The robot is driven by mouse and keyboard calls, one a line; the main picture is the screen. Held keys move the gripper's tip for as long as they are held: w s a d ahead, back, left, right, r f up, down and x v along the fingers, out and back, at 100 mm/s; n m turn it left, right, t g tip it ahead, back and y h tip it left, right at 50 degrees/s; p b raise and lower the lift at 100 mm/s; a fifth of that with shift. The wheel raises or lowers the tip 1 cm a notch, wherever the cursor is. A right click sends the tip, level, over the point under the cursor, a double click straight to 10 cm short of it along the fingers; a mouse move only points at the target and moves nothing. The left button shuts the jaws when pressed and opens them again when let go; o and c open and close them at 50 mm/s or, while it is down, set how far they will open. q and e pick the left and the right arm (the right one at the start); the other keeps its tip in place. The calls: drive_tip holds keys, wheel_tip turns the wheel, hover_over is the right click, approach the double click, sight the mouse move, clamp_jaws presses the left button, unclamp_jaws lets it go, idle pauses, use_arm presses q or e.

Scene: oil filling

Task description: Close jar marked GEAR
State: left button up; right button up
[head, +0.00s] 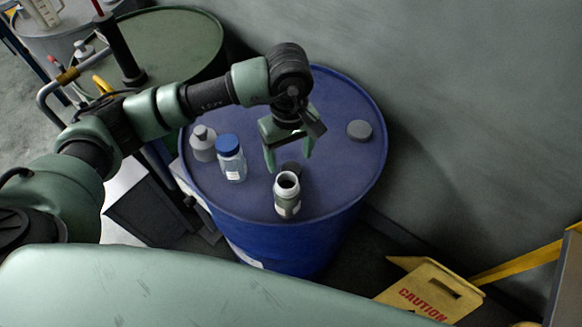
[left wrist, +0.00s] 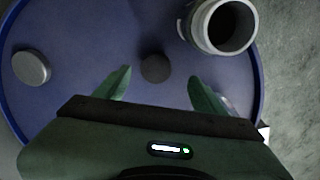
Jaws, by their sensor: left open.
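An open jar (head: 287,205) with a pale rim and a label stands upright on the blue drum, its mouth uncovered. Its label is too small to read, so I cannot confirm the word GEAR. It also shows in the left wrist view (left wrist: 204,40). A dark round disc, like a lid (head: 292,167), lies flat behind the jar; the wrist view shows it (left wrist: 155,68) between the fingertips. My left gripper (head: 288,154) is open, pointing down above this disc, apparently empty. A grey round cap (head: 360,130) lies farther right, also in the wrist view (left wrist: 31,67). My right gripper is not in view.
A clear jar with a blue lid (head: 230,159) and a grey bottle (head: 202,146) stand left on the blue drum (head: 330,95). A green drum (head: 175,40) stands behind left. A yellow caution sign (head: 430,292) is on the floor at lower right.

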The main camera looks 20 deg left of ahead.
sight(291, 169)
use_arm(q)
drive_tip(key=shift+f+p, duration=0.45)
drive_tip(key=f, duration=0.1)
drive_tip(key=f+p, duration=0.1)
drive_tip(key=f, duration=0.1)
drive_tip(key=shift+w+d+f+p, duration=0.1)
drive_tip(key=shift+w+f+p, duration=0.2)
drive_tip(key=shift+f, duration=0.4)
drive_tip(key=c, duration=1.4)
